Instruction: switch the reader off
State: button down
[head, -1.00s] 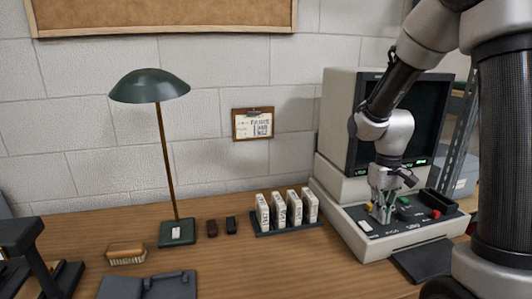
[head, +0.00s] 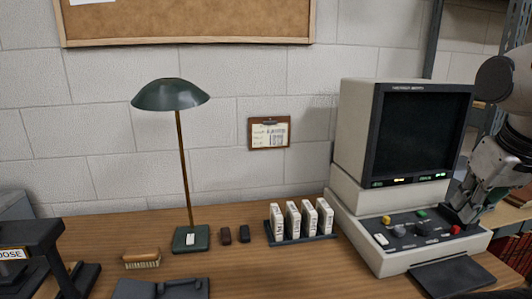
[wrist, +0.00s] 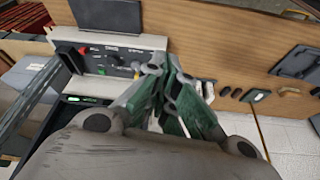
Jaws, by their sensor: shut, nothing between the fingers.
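The reader (head: 357,125) is a beige unit with a dark screen (head: 425,130) above a sloping control panel. Small yellow and green lights glow under the screen. Contact cannot be told.
A dark pad (head: 450,275) lies before the reader. A rack of white boxes (head: 300,240) stands to its left, then two small dark items and a green lamp (head: 170,96). A brush (head: 142,259) lies farther left. Metal shelving (head: 433,40) rises behind on the right.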

dwell(0.3)
jog(key=n+g, duration=0.4)
jog(key=n, duration=1.6)
send_over(374, 239)
notch_tip(374, 239, down, 10)
jog(key=shift+s+r, duration=0.1)
jog(key=shift+r, duration=0.1)
notch_tip(374, 239, down, 14)
